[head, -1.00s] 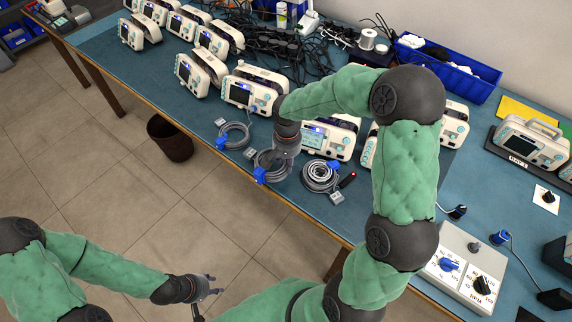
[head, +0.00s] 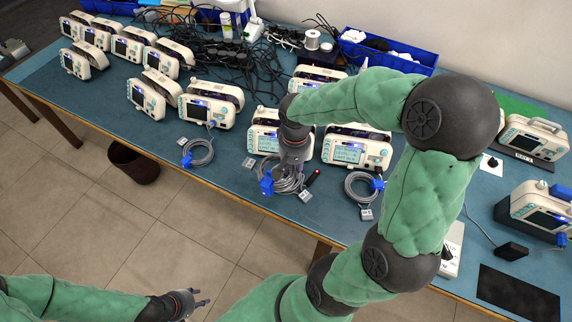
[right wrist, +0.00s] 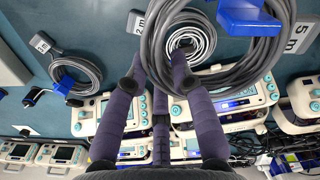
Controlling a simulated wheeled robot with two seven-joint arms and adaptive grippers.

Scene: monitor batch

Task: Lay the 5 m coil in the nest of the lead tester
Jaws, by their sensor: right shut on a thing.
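The grey 5 m coil (right wrist: 225,75) fills the right wrist view, with a blue plug (right wrist: 248,15) and a "5 m" tag (right wrist: 297,37). My right gripper (right wrist: 160,65) is shut on its bundle. In the head view the right gripper (head: 290,168) holds this coil over another grey coil, tagged "2 m" (right wrist: 137,22), which overlaps it from above. My left gripper (head: 202,297) is open and empty over the floor, before the table. A pale box (head: 452,252) shows partly behind my right arm; I cannot tell whether it is the lead tester. No nest is visible.
One coil (head: 197,152) lies left and another (head: 362,188) right of the held one. Several monitors stand behind; the nearest (head: 357,148) is close to the gripper. A black pad (head: 519,291) lies at the right front. Blue bins and cable tangles are at the back.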

